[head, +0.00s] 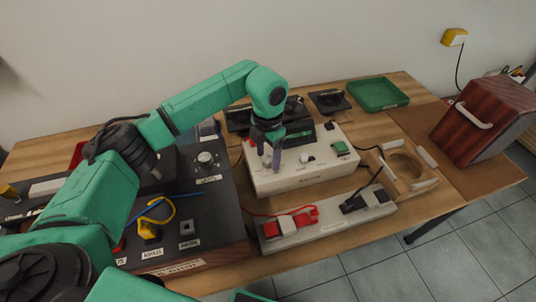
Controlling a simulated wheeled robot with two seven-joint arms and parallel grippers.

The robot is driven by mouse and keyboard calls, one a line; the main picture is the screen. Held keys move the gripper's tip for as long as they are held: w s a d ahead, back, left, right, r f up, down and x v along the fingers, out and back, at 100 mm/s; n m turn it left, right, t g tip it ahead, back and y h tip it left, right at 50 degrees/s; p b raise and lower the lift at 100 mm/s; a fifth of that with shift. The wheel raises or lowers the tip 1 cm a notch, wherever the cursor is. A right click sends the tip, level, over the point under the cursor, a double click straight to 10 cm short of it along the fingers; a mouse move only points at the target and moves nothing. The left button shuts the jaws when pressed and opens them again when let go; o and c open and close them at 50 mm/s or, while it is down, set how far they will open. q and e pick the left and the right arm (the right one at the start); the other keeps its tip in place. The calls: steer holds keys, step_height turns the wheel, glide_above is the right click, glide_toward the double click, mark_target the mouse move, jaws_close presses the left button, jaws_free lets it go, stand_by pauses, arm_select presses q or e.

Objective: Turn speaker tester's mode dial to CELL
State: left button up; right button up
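A white box (300,178) with small knobs, a green part and labels too small to read stands mid-table; it may be the speaker tester. My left gripper (271,162) points down over its left part, with the fingertips at or just above the top face. Any dial between the fingers is hidden, and I cannot tell whether the fingers are shut on one. A dark panel (215,215) to the left carries a round silver dial (205,158) with an unreadable label below it. My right gripper is not in view.
A white power strip (330,224) with red and black plugs lies in front of the white box. A wooden ring fixture (407,168), a green tray (378,94) and a dark red wooden case (482,122) are to the right. Yellow and blue cables cross the dark panel.

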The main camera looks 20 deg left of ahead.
mark_target(268, 159)
arm_select(q)
step_height(268, 159, up, 15)
steer(key=b, duration=0.1)
steer(key=shift+f, duration=0.2)
steer(key=shift+s, duration=0.1)
